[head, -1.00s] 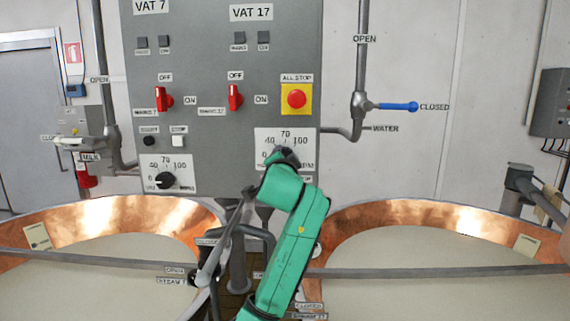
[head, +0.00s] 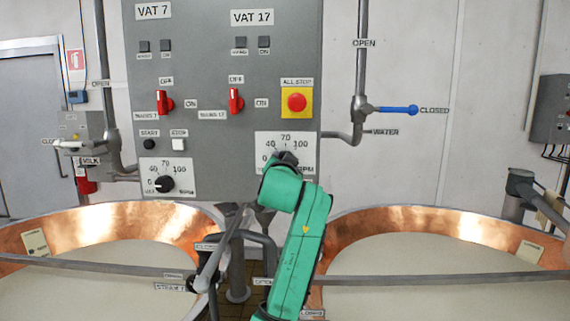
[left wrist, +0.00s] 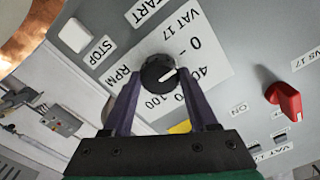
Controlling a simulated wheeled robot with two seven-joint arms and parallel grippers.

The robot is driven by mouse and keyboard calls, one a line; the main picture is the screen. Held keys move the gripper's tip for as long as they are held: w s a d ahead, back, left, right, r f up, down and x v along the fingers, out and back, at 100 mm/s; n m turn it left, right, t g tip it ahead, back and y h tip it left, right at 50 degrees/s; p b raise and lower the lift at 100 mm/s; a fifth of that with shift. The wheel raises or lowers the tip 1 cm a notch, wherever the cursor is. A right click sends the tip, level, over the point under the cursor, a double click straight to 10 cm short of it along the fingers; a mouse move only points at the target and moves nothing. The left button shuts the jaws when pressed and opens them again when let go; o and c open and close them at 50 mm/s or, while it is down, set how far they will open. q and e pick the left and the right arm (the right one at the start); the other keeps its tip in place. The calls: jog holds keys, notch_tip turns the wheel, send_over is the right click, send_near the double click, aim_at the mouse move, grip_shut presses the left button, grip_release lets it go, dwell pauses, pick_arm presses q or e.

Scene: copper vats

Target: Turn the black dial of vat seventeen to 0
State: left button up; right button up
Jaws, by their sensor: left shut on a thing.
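The black dial of vat seventeen (left wrist: 155,68) sits on its white scale plate below the VAT 17 label (head: 252,17) on the grey panel. In the left wrist view my left gripper (left wrist: 161,78) is shut on this dial, one finger on each side. The dial's white pointer faces the low side of the scale, around the 0 to 40 part; its exact reading is unclear. In the head view my green left arm hides most of the dial and the gripper. My right gripper is not in view.
Vat seven's dial (head: 165,184) is to the left on the same panel. Red switches (head: 236,101) and a red stop button (head: 297,102) sit above. Two copper vats (head: 445,218) and a grey rail stand below. A blue-handled water valve (head: 398,109) is to the right.

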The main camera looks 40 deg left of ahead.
pick_arm(q)
jog(key=shift+f, duration=0.25)
jog(key=o, duration=1.4)
jog(key=shift+r, duration=0.15)
jog(key=b+v, duration=0.5)
jog(key=v, duration=0.9)
jog(key=shift+s+d+b, duration=0.2)
jog(key=shift+s+b, duration=0.05)
jog(key=shift+b, duration=0.15)
